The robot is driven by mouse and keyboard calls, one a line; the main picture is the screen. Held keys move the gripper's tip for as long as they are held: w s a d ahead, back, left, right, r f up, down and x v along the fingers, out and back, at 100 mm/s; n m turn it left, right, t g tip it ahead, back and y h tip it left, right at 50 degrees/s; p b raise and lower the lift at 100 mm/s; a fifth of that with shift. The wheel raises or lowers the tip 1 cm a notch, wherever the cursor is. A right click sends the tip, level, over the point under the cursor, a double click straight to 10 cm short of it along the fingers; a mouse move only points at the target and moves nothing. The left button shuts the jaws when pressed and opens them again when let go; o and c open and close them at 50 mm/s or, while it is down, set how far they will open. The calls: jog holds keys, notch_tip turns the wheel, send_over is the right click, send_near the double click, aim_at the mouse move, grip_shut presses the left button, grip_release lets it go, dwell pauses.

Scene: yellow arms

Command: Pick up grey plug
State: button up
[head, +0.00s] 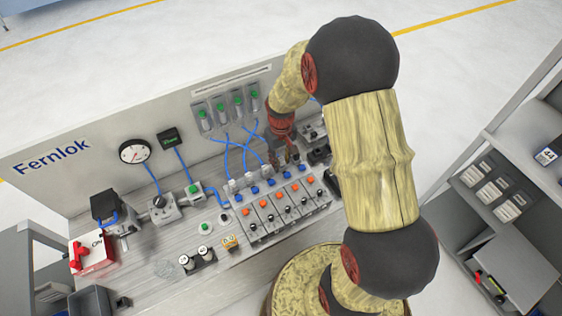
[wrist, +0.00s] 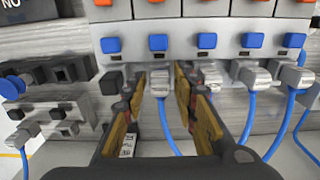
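Several grey plugs with blue cables sit in a row below blue buttons in the wrist view, so I cannot tell which one the task names. One grey plug (wrist: 160,83) lies between the fingers of my gripper (wrist: 160,92), its blue cable hanging down between them. My gripper is open, with a gap visible on each side of this plug. Another grey plug (wrist: 211,78) is just right of the right finger. In the head view my gripper (head: 287,157) is over the back of the valve block and its fingers are too small to make out.
The valve block (head: 280,212) has orange and blue buttons. More grey plugs (wrist: 254,77) with cables crowd the right side. A grey connector block (wrist: 50,115) with another plug (wrist: 25,131) is at left. The panel (head: 100,155) stands behind the bench (head: 150,285).

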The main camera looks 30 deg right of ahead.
aim_at(281, 159)
jog(key=c, duration=0.6)
grip_shut()
jog(key=shift+r, duration=0.1)
jog(key=shift+r, duration=0.55)
notch_tip(281, 159, up, 3)
jog(key=shift+s+a+f+p, duration=0.1)
jog(key=shift+a+f+p, duration=0.1)
jog(key=shift+p, duration=0.15)
jog(key=s+a+r+p, duration=0.1)
jog(key=s+a+r, duration=0.8)
jog(key=s, duration=0.1)
